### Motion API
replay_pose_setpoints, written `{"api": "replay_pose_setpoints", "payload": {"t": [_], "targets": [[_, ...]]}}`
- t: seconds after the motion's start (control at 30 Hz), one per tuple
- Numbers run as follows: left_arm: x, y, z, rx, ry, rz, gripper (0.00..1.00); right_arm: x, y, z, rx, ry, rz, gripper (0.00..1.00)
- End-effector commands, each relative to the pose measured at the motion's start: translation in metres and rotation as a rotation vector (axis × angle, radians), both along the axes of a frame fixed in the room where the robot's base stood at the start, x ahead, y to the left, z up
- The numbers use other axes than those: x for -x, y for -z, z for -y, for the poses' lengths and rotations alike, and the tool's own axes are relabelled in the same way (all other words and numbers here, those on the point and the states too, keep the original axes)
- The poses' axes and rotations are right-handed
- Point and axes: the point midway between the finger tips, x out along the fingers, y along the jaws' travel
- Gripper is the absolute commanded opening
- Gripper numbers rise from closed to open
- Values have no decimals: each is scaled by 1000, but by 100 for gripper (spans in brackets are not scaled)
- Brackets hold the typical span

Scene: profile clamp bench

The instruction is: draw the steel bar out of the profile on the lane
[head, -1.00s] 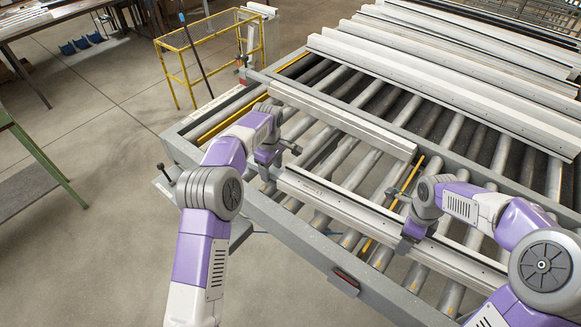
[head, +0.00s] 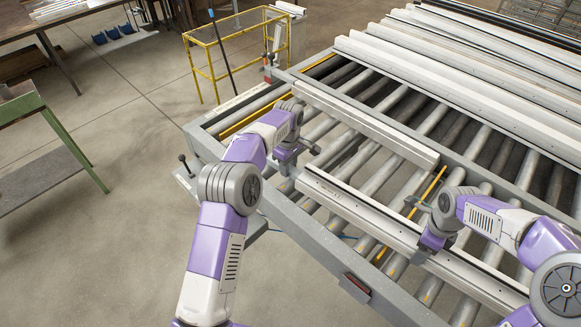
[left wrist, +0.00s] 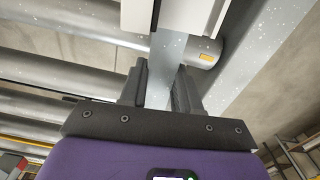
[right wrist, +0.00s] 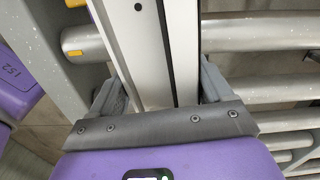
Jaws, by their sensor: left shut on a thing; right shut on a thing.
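The white profile (head: 350,207) lies along the near side of the roller lane (head: 365,180). My left gripper (head: 287,168) is at its left end. In the left wrist view its fingers are shut on the flat grey steel bar (left wrist: 163,66), which sticks out of the open end of the profile (left wrist: 134,14). How much of the bar is inside the profile is hidden. In the head view the bar is hidden at my left gripper. My right gripper (head: 430,250) is shut across the profile further right; the right wrist view shows the profile (right wrist: 150,60) between its fingers.
A second white profile (head: 370,125) lies behind, parallel to the first. Several more profiles (head: 450,75) are stacked at the back right. A yellow rail frame (head: 235,50) stands beyond the lane's far left corner.

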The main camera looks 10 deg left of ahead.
Motion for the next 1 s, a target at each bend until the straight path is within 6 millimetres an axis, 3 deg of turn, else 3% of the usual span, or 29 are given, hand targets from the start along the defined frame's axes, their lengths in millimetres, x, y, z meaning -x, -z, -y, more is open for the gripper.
{"api": "replay_pose_setpoints", "payload": {"t": [0.5, 1.0], "targets": [[-27, 0, -56, -1, -2, 3, 0, -1, -1, 0, 0, 0, 4, 3], [-35, -1, -72, 0, 0, 2, 0, -1, -1, 0, 1, 0, 4, 3]]}}
